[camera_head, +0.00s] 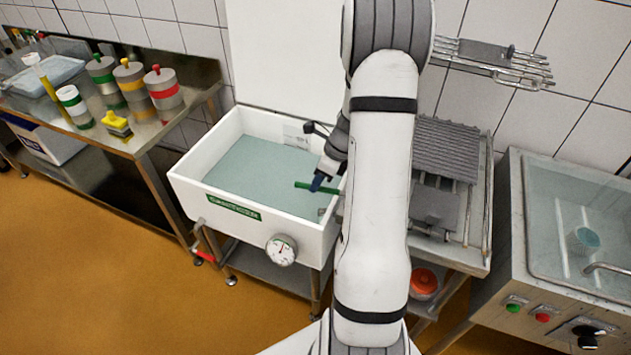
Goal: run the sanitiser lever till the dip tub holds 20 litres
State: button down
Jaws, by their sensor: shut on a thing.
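My gripper (318,186) is over the tub's right side, shut on a green bar (301,185) that looks like the sanitiser lever. The bar lies roughly level; my arm hides its right end and mounting.
A steel table (150,140) with capped cylinders, a yellow-handled brush and a clear tray stands left. A red-handled valve (205,257) is under the tub's left corner. A ribbed grey rack (447,147) is right of my arm. A steel sink unit (515,225) stands far right.

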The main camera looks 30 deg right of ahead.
jog(key=shift+a, duration=0.25)
jog(key=shift+d, duration=0.15)
jog(key=s+a+n+g+h, duration=0.1)
jog(key=s+n+g+h, duration=0.1)
jog(key=s+n+g, duration=0.4)
jog(key=shift+s+n+h, duration=0.3)
jog(key=shift+s+n, duration=2.55)
jog(key=shift+n, duration=2.35)
jog(key=c, duration=1.4)
grip_release()
jog(key=shift+o, duration=0.2)
jog(key=b+v, duration=0.1)
jog(key=v, duration=0.6)
jog(key=shift+w+r, duration=0.2)
jog(key=shift+r, duration=0.15)
